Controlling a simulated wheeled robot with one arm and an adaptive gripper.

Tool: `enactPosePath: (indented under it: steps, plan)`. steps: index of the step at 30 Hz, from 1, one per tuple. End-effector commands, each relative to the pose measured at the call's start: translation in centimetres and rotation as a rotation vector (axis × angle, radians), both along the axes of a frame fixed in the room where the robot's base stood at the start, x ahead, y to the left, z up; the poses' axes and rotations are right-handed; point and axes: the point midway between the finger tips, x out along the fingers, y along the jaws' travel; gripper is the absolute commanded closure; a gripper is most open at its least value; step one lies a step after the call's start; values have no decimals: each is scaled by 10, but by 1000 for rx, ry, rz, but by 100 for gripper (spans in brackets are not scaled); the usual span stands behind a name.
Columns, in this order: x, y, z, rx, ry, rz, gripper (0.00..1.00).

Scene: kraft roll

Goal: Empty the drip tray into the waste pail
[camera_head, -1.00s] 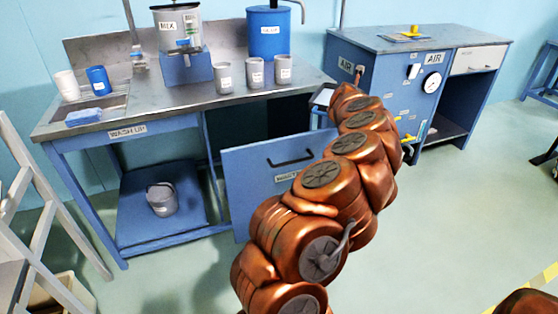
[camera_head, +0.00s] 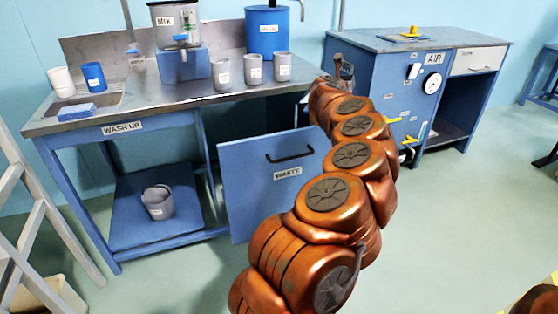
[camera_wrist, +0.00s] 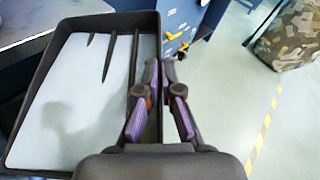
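The drip tray (camera_wrist: 75,110) is a black-rimmed rectangular tray with a pale surface inside and a few dark streaks on it. It fills the left of the wrist view. My gripper (camera_wrist: 160,68) has its fingers on either side of the tray's right wall, close together on it. In the head view my arm hides most of the gripper and the tray. A blue panel labelled WASTE (camera_head: 235,185) stands out under the sink bench; no pail shows behind it.
The wash-up bench (camera_head: 150,103) carries grey cups (camera_head: 254,70), a blue container (camera_head: 268,32) and a mixer (camera_head: 178,35). The blue air cabinet (camera_head: 375,75) stands to the right. A white ladder-like frame (camera_head: 50,215) is at left.

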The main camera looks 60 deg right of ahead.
Motion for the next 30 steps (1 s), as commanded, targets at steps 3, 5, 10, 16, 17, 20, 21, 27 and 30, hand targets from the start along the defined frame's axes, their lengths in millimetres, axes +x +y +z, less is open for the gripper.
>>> enactPosePath:
  steps: [3,5,10,16,17,20,21,27,30]
  plan:
    - [-1,-1,2,3,-7,0,100]
    - [-1,-1,1,3,-6,0,100]
    - [0,0,1,-4,3,0,100]
    - [1,1,2,-8,7,0,100]
    - [1,1,2,-8,7,0,100]
    - [1,1,2,-9,10,1,100]
    - [2,1,2,-10,11,0,100]
    - [3,2,2,-16,18,0,100]
    - [3,3,2,-20,22,0,100]
